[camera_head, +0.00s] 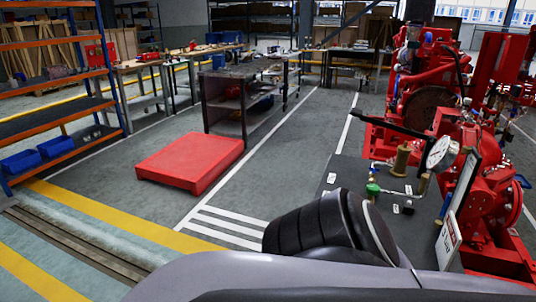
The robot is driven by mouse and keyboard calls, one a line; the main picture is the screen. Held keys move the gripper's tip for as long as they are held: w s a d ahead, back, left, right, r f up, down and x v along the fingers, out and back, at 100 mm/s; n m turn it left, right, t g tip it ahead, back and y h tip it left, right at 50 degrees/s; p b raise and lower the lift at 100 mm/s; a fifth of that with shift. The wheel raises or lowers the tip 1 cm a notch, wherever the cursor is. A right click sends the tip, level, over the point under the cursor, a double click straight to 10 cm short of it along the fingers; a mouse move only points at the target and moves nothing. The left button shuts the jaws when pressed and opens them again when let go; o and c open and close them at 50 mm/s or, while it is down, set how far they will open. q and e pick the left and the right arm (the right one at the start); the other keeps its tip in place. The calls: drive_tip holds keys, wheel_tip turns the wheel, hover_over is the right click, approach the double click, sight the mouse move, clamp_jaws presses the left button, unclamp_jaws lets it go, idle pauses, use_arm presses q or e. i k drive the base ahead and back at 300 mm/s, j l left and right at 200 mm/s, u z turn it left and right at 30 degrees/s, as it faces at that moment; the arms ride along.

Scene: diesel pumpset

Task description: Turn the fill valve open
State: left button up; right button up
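A small green valve body (373,188) sits on thin pipework at the lower right, in front of the red pumpset (470,190). It is small in the picture, and I cannot tell for sure that it is the fill valve or how far it is turned. A brass fitting (402,158) stands just behind it. A long black bar (385,125) reaches left from near the round white gauge (439,153). Neither of my grippers shows. A dark ribbed arm part and a grey part of my own body fill the bottom middle.
A low red platform (190,160) lies on the floor left of centre. A dark shelf unit (240,105) stands behind it. Orange and blue racking (60,110) is at the left. A white-lettered sign (447,240) stands beside the pump.

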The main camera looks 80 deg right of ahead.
sight(374, 170)
drive_tip(key=z, duration=2.55)
